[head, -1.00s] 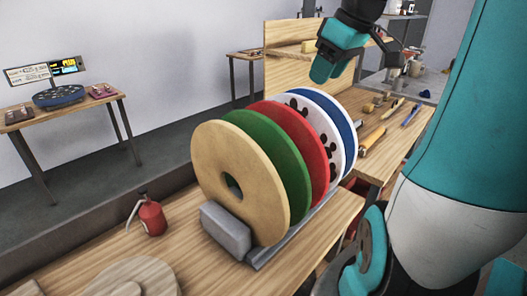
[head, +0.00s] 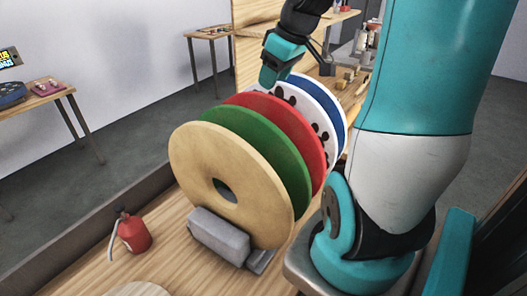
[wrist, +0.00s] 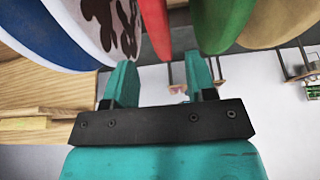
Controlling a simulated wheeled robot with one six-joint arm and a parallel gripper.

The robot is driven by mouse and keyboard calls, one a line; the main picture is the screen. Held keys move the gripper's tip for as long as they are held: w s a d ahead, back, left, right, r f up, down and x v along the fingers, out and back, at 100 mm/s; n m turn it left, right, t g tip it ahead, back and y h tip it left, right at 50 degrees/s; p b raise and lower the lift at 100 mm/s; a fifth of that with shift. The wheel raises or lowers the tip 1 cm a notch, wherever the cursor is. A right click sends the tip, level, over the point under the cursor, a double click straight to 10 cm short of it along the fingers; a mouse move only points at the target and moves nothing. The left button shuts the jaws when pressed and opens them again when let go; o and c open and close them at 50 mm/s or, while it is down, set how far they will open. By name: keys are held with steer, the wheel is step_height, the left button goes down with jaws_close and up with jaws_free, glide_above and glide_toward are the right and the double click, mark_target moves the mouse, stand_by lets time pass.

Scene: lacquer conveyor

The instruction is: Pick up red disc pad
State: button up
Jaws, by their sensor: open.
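The red disc pad (head: 301,138) stands on edge in a row of discs, between a green disc (head: 283,160) and a white disc with dark blotches (head: 325,135). Only its upper and right rim shows in the head view. My gripper (head: 273,78) is open and empty, at the far upper side of the row near the tops of the red and white discs. In the wrist view the red disc (wrist: 155,28) appears edge-on, in line with the space between my open fingers (wrist: 160,68). The fingers look apart from it.
A blue disc (head: 334,97) ends the row; a tan disc (head: 190,160) is nearest. A grey block (head: 218,234) sits at its foot. A wooden panel (head: 250,40) rises behind the row.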

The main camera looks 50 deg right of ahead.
mark_target(265, 95)
steer(key=p+x, duration=0.2)
steer(key=x, duration=0.7)
steer(key=shift+w+r, duration=0.1)
jaws_close()
